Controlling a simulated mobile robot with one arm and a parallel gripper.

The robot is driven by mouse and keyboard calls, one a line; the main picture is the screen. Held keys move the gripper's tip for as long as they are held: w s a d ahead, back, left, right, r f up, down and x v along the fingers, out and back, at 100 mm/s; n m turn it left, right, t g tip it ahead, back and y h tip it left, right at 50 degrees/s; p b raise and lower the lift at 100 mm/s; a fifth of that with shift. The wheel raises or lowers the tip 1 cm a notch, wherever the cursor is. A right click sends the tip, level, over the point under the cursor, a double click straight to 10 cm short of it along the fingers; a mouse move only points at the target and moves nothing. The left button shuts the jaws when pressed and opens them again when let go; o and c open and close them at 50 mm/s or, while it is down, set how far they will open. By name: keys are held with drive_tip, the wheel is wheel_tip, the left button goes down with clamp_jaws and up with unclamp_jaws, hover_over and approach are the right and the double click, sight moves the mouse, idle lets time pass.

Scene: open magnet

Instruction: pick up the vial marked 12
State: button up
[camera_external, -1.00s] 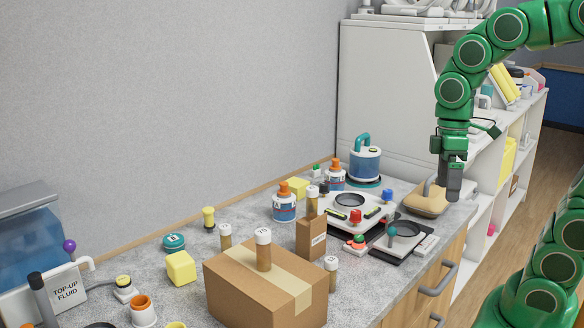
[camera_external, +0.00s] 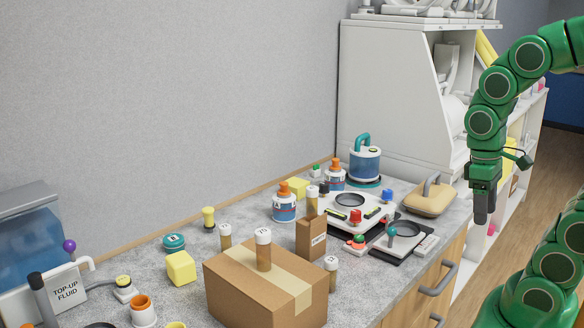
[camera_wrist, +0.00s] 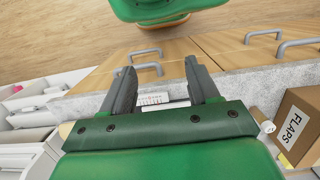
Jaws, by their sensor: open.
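Several amber vials with white caps stand on and around the boxes. One vial (camera_external: 263,255) stands upright on the large cardboard box, one (camera_external: 312,203) on the small box, one (camera_external: 225,238) on the counter to the left, and one (camera_external: 331,274) beside the large box's right side. Their cap marks are too small to read surely, so I cannot tell which is 12. My gripper (camera_external: 482,218) hangs beyond the counter's front edge at right, well away from the vials. In the wrist view my gripper (camera_wrist: 158,80) is open with nothing between its fingers.
The large cardboard box (camera_external: 240,297) and small box (camera_external: 310,240) stand on the grey counter. A white device (camera_external: 345,212), a scale with a dark pan (camera_external: 404,234) and a tan handled block (camera_external: 428,200) lie nearer my gripper. Drawer handles (camera_external: 437,280) jut from the front.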

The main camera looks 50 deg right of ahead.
sight(331, 254)
drive_tip(key=w+a+f+m+g+y, duration=0.1)
drive_tip(key=w+a+f+m+y, duration=0.2)
drive_tip(key=w+a, duration=0.35)
drive_tip(key=w+a+f+m+g+y, duration=0.1)
drive_tip(key=w+a+f+m+y, duration=0.15)
drive_tip(key=w+a+y, duration=0.4)
drive_tip(key=w+a+f+m+y, duration=0.1)
drive_tip(key=w+a+m, duration=0.1)
drive_tip(key=w+m, duration=0.1)
drive_tip(key=w+a+f+m+t+y, duration=0.1)
drive_tip(key=w+a+f+m, duration=0.1)
drive_tip(key=w+m, duration=0.2)
drive_tip(key=w+a+f+m+t+y, duration=0.1)
drive_tip(key=w+a+m+y, duration=0.1)
drive_tip(key=w+m, duration=0.2)
drive_tip(key=shift+w+a+f, duration=0.15)
drive_tip(key=shift+w+a, duration=0.05)
drive_tip(key=shift+w, duration=0.15)
drive_tip(key=shift+f+x, duration=0.2)
drive_tip(key=shift+x, duration=1.75)
drive_tip(key=shift+f+x, duration=0.15)
drive_tip(key=shift+x, duration=1.75)
drive_tip(key=shift+d, duration=0.15)
drive_tip(key=shift+c, duration=0.2)
